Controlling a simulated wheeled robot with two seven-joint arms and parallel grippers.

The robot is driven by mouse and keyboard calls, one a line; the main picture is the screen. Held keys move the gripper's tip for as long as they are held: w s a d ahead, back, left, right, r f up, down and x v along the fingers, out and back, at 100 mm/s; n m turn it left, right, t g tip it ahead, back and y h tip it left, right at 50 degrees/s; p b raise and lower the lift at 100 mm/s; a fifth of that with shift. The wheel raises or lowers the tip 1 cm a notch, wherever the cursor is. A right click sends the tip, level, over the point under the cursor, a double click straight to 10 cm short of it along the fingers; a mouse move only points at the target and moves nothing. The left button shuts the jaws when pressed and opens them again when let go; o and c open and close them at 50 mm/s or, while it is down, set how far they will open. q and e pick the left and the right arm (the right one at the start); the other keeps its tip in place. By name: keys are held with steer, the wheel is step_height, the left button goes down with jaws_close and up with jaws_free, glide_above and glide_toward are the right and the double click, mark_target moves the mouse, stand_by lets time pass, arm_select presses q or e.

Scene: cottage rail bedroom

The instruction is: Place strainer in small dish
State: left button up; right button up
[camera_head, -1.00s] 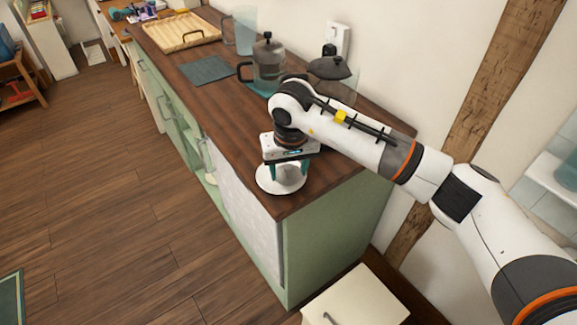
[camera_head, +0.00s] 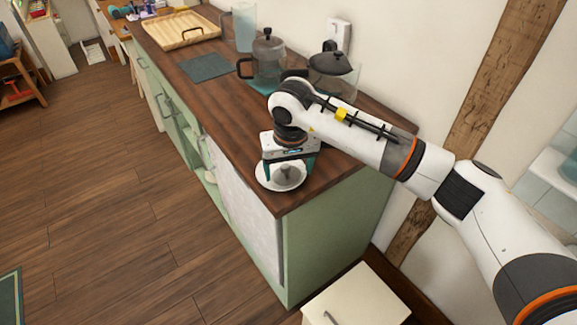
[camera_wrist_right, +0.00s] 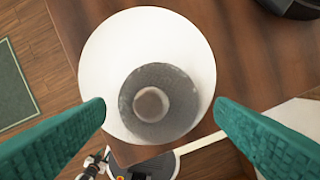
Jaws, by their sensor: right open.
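The small white dish (camera_head: 264,180) sits on the wooden counter near its front corner; it also shows in the wrist view (camera_wrist_right: 110,60). The strainer, a grey round piece with a pale knob on top (camera_wrist_right: 158,82), sits inside the dish, toward the near side in the wrist view. It also shows in the head view (camera_head: 288,177). My right gripper (camera_head: 288,168) is directly above the dish, pointing down. Its teal fingers are open, spread wide on both sides of the strainer and apart from it. My left gripper is not in view.
A glass press (camera_head: 268,62) and a glass teapot with a dark lid (camera_head: 332,66) stand farther back on the counter (camera_head: 232,112). A grey mat (camera_head: 206,68), a pitcher (camera_head: 244,28) and a wooden tray (camera_head: 182,32) are beyond. The counter's edge lies close to the dish.

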mark_target(290, 182)
steer(key=shift+r+p, duration=0.4)
steer(key=shift+r, duration=0.05)
steer(key=shift+r+p, duration=0.45)
steer(key=shift+p, duration=0.1)
step_height(290, 182, up, 11)
steer(key=s+b, duration=0.1)
steer(key=b, duration=0.1)
steer(key=shift+s+d, duration=0.15)
steer(key=shift+s, duration=0.25)
